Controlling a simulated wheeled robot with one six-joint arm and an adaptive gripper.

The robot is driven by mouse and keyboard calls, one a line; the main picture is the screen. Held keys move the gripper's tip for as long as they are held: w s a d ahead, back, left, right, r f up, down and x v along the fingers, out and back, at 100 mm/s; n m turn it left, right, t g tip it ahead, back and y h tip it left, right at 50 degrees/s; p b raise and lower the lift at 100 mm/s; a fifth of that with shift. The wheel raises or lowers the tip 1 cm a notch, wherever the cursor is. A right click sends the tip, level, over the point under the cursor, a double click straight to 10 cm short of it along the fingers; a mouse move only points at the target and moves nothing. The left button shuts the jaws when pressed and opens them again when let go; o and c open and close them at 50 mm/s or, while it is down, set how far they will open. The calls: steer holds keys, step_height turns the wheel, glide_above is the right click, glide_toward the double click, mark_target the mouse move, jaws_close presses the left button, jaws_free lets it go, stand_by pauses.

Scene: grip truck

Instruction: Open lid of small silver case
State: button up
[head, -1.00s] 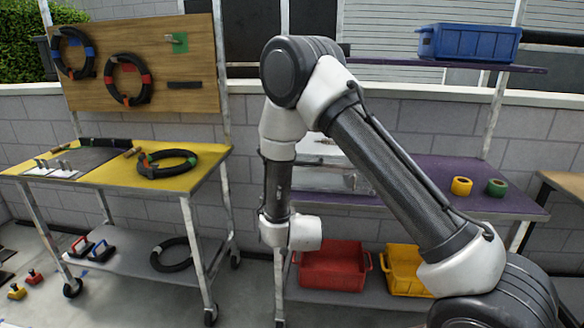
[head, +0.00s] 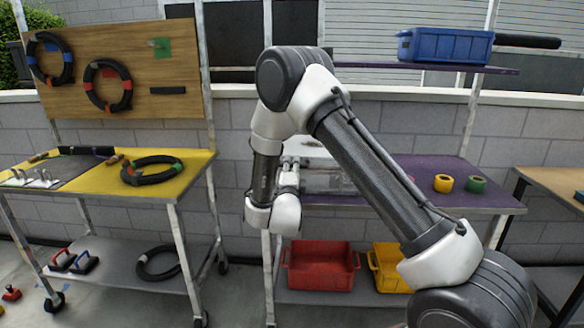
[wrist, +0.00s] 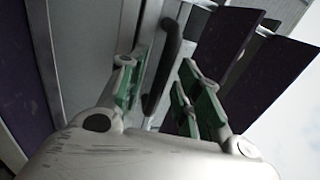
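The silver case (head: 335,181) sits on the purple middle shelf in the head view, partly hidden behind my arm. In the wrist view the silver case (wrist: 90,35) fills the upper left, with a dark bar-like handle (wrist: 168,50) along its face. My gripper (wrist: 158,88) has green-padded fingers. They are spread apart, with the handle showing in the gap between them. I cannot tell whether they touch it. The lid looks shut, though much of the case is hidden.
A yellow tape roll (head: 443,183) and a green roll (head: 476,184) lie right of the case on the purple shelf (head: 420,168). A red bin (head: 320,268) and a yellow bin (head: 385,270) stand below. A blue crate (head: 450,46) sits above. A yellow-topped cart (head: 195,168) stands left.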

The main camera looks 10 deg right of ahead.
steer(key=shift+w+d, duration=0.1)
steer(key=shift+w, duration=0.15)
steer(key=shift+c, duration=0.4)
jaws_close()
steer(key=shift+r, duration=0.15)
